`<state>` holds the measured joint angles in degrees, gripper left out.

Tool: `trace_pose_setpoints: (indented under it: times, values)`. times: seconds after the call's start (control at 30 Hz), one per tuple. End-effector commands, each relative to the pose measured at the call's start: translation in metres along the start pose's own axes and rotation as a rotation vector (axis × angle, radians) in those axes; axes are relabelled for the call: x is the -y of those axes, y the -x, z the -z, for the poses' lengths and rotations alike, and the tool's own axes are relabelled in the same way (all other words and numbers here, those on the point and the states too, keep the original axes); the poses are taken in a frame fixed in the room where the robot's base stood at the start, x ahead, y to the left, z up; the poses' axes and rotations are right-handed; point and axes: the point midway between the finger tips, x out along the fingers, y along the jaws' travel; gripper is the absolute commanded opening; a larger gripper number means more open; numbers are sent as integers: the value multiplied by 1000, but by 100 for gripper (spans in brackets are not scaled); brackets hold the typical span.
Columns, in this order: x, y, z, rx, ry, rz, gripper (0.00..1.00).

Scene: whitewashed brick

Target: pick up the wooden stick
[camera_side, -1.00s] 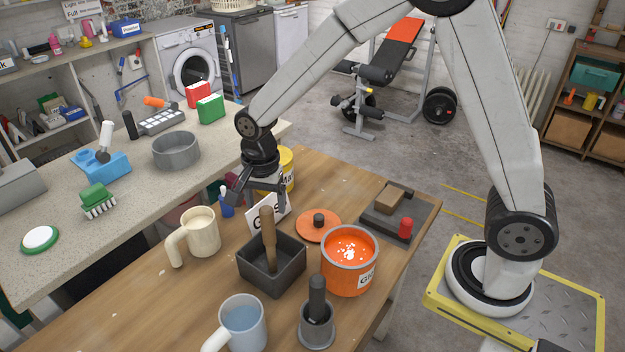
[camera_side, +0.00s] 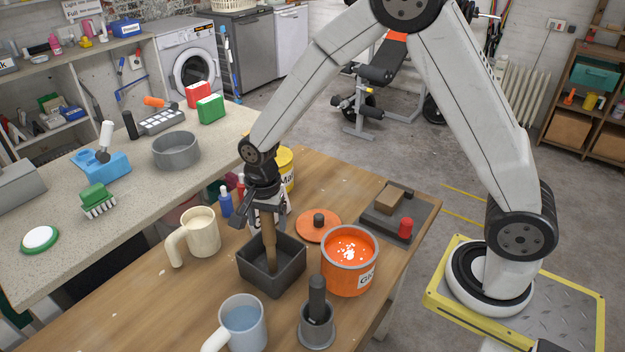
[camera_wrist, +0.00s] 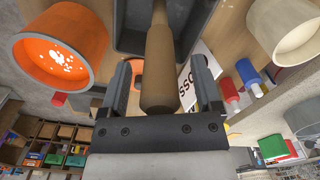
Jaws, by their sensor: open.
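The wooden stick (camera_side: 270,241) stands upright, leaning slightly, in a square dark grey container (camera_side: 288,261) on the wooden table. My gripper (camera_side: 266,213) is at the stick's upper end in the side view, partly hiding its top. In the wrist view the stick (camera_wrist: 159,62) passes between the two fingers of my gripper (camera_wrist: 163,85), which are apart with a gap on both sides of it. The fingers do not appear to be closed on it. The stick's lower end is inside the container.
An orange pot (camera_side: 347,272) stands right of the container, and a mortar with a dark pestle (camera_side: 317,334) in front. Bottles and a white card are close behind my gripper.

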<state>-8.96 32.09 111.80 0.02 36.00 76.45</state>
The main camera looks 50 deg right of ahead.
Motion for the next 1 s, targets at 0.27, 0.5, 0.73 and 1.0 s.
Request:
trace_pose_setpoints:
  times: [0.27, 0.5, 0.73, 1.0]
  values:
    - [0, 0, 0, 0, 0, 0, 73]
    - [0, 0, 0, 0, 0, 0, 0]
    - [0, 1, 0, 0, 0, 0, 0]
    - [0, 7, 0, 0, 0, 1, 0]
